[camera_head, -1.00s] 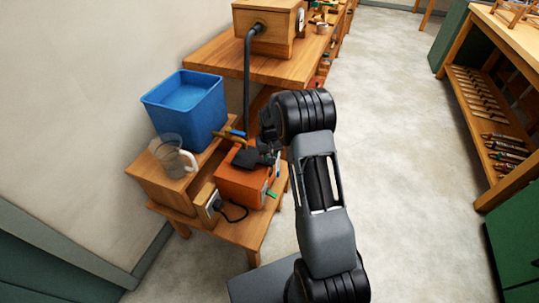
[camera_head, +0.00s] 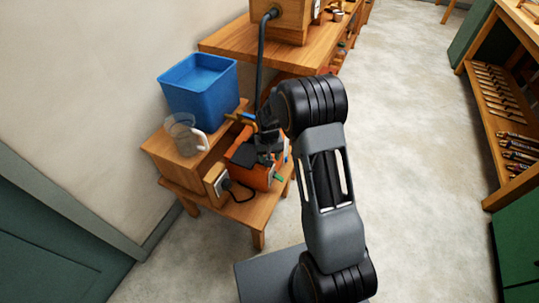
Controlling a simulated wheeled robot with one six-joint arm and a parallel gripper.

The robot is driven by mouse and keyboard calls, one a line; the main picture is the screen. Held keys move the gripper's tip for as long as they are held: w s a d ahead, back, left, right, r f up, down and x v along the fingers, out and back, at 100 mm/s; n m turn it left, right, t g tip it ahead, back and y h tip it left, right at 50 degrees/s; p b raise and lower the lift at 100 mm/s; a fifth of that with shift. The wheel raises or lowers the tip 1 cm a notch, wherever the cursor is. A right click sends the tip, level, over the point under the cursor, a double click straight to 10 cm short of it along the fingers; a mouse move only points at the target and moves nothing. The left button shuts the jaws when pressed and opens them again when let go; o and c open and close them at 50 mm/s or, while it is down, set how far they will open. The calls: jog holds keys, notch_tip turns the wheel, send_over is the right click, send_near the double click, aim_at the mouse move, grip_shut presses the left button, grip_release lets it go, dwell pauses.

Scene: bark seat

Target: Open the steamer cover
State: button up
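An orange box (camera_head: 262,178) with a plugged cable sits on the low wooden table; it looks like the steamer. A dark hose (camera_head: 260,60) runs down toward it from a wooden box (camera_head: 280,20) on the bench behind. My gripper (camera_head: 258,153) is low over the top of the orange box, at its back part. The gripper and wrist hide much of that top, so I cannot make out the cover or whether the fingers touch it. The finger opening is too dark and small to read.
A blue bin (camera_head: 200,92) and a clear jug (camera_head: 184,136) with a white handle stand on a wooden block left of the orange box. A socket box (camera_head: 217,184) is at its front left. A wall is at left; open floor (camera_head: 420,150) lies right.

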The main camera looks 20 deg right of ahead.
jog(key=shift+o, duration=0.5)
jog(key=shift+r, duration=0.1)
jog(key=shift+r, duration=0.35)
notch_tip(320, 180, up, 13)
jog(key=p, duration=0.2)
